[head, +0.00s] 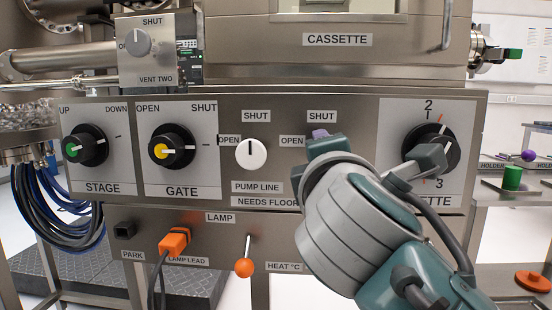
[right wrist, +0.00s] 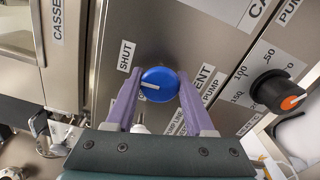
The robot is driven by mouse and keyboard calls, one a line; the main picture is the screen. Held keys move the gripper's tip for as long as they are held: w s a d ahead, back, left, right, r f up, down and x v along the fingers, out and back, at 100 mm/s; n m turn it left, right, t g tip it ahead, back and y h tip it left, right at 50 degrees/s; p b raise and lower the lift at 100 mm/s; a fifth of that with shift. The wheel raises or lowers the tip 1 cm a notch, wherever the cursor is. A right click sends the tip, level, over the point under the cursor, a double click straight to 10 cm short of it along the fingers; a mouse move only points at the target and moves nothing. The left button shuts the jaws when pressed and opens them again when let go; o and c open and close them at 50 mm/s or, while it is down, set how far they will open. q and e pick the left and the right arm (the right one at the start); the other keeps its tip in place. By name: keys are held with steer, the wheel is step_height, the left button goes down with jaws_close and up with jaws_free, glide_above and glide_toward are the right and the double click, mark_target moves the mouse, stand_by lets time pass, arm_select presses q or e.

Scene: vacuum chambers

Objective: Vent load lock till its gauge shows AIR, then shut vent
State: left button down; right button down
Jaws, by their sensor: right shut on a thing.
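A blue knob (right wrist: 160,84) with a white pointer line is on the steel panel in the right wrist view. A SHUT label (right wrist: 126,55) lies at its upper left, and a partly covered label ending in "ENT" (right wrist: 203,78) lies at its right. The pointer points left in that picture. My right gripper (right wrist: 160,78) is shut on the knob, one purple finger on each side. In the head view, my right gripper (head: 321,137) is at the panel below a SHUT label and hides the knob. My left gripper is in neither view. I see no gauge reading.
Left of my gripper are the white PUMP LINE knob (head: 251,154), the yellow GATE knob (head: 172,151) and the green STAGE knob (head: 86,146). A black knob (head: 430,148) is close on the right. The LAMP lever (head: 244,267) sticks out below.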

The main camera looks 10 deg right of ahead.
stand_by(0.4)
steer(key=shift+c, duration=1.3)
jaws_free()
steer(key=v, duration=1)
steer(key=shift+p, duration=0.35)
steer(key=shift+r, duration=0.1)
